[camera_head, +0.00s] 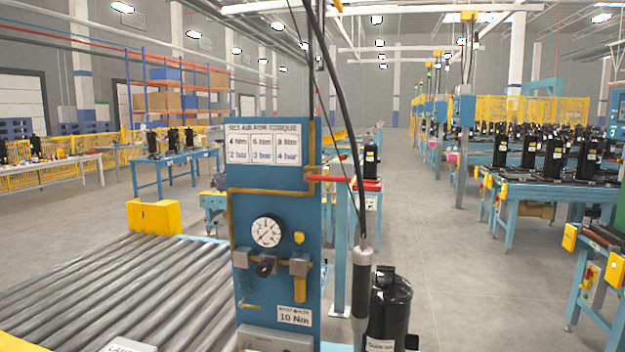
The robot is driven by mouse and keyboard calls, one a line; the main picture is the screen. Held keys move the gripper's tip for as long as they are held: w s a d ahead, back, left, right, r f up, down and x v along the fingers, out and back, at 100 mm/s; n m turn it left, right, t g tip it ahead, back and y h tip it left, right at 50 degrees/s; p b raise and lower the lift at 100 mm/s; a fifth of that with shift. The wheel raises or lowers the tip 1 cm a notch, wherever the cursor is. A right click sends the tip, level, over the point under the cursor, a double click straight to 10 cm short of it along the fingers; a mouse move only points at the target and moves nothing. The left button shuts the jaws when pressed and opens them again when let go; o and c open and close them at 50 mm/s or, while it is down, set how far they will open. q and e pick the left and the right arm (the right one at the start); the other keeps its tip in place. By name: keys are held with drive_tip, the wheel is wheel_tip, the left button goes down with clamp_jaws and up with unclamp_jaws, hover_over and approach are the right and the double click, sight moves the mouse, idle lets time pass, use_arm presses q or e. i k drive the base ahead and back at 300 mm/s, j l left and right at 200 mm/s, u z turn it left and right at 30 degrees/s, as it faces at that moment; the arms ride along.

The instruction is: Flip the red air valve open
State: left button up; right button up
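The red air valve (328,179) shows as a red lever at the right edge of a blue panel (275,205). The lever lies about level and points right, past the panel's edge. It joins a brass-coloured pipe (312,150) that runs along the panel. A round white pressure gauge (267,232) with a black knob (264,268) below it is on the same panel. A torque chart (263,145) is at its top. Neither of my grippers is in view.
A grey and black tool (361,285) hangs on a dark cable just right of the panel. A black compressor (390,312) stands behind it. A roller conveyor (130,290) fills the lower left. Open floor (460,290) lies to the right, before blue workbenches (545,192).

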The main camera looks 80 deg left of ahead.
sight(310, 176)
drive_tip(key=u, duration=2.45)
